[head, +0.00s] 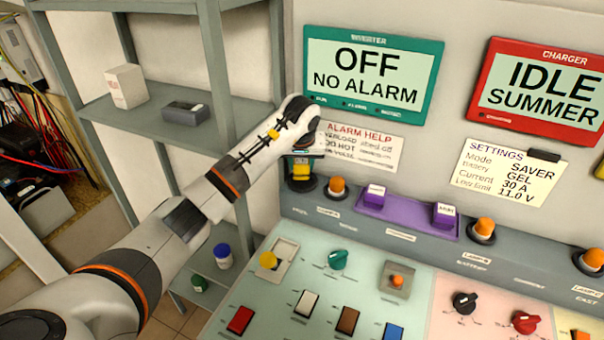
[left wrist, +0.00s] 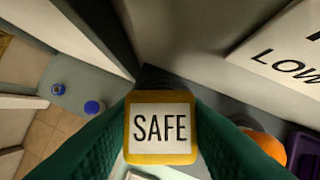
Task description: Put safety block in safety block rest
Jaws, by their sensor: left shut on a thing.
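The safety block is a yellow block with a white face marked SAFE (left wrist: 161,128), squarely between my green fingers in the left wrist view. In the head view its yellow side (head: 301,171) shows at the left end of the grey console ledge. My left gripper (head: 303,163) points down and is shut on it. A dark round base (head: 301,185) is right under or around the block; I cannot tell whether the block touches it. No part is clearly marked as the safety block rest. My right gripper is not in view.
An orange lamp (head: 337,187) stands close to the right of the block. Beyond it is a purple tray (head: 405,213) with two labelled blocks. The sloped panel (head: 300,270) below carries switches and knobs. An alarm help sheet (head: 362,147) hangs behind. Shelves stand at left.

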